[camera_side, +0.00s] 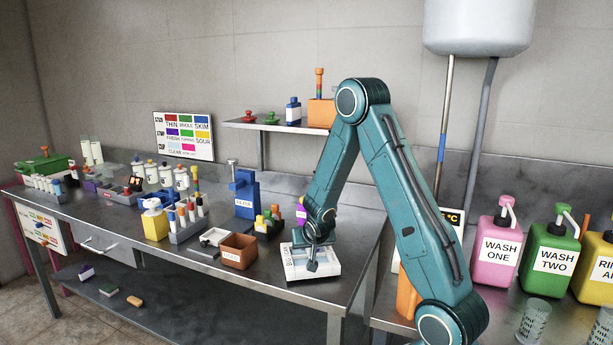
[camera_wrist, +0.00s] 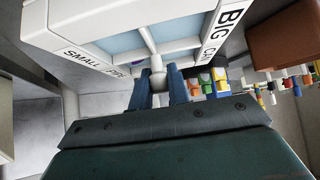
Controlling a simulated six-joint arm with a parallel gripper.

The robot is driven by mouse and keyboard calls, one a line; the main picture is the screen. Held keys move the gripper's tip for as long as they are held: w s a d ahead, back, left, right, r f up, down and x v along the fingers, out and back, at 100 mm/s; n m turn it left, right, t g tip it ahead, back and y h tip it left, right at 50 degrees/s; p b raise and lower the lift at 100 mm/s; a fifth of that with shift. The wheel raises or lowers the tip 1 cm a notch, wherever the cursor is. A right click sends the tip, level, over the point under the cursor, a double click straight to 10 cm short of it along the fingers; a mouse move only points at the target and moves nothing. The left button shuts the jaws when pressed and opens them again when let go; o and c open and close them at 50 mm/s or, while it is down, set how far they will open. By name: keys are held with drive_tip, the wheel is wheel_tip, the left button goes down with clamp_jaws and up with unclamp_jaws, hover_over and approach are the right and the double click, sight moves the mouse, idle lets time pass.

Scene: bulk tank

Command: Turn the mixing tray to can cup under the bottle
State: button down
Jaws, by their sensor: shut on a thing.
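The mixing tray (camera_side: 330,273) is a white open box with divided compartments near the front edge of the steel bench. In the wrist view the tray (camera_wrist: 196,54) shows pale blue compartment floors, one end wall lettered "SMALL" with a partly hidden word and another wall lettered "BIG" with a partly hidden word. My gripper (camera_side: 313,266) points down at the tray. In the wrist view my gripper (camera_wrist: 158,88) is shut on a pale round knob (camera_wrist: 157,65) on the tray's dividers. A purple bottle-like thing (camera_side: 300,212) stands behind my wrist, partly hidden; I cannot tell which cup lies beneath it.
A brown box (camera_side: 238,252) sits close left of the tray, with a small rack of coloured bottles (camera_side: 268,222) behind. A blue stand (camera_side: 244,192) rises further back. Pink (camera_side: 497,240) and green (camera_side: 552,250) wash jugs stand at the right. A shelf (camera_side: 270,125) hangs above.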

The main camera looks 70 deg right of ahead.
drive_tip(key=shift+w+m+g+h, duration=0.1)
drive_tip(key=shift+m+g+h, duration=0.5)
drive_tip(key=shift+m+g, duration=1.8)
drive_tip(key=shift+m, duration=1)
drive_tip(key=c, duration=1.3)
unclamp_jaws()
drive_tip(key=shift+c, duration=0.2)
drive_tip(key=v, duration=1.3)
drive_tip(key=shift+a, duration=0.45)
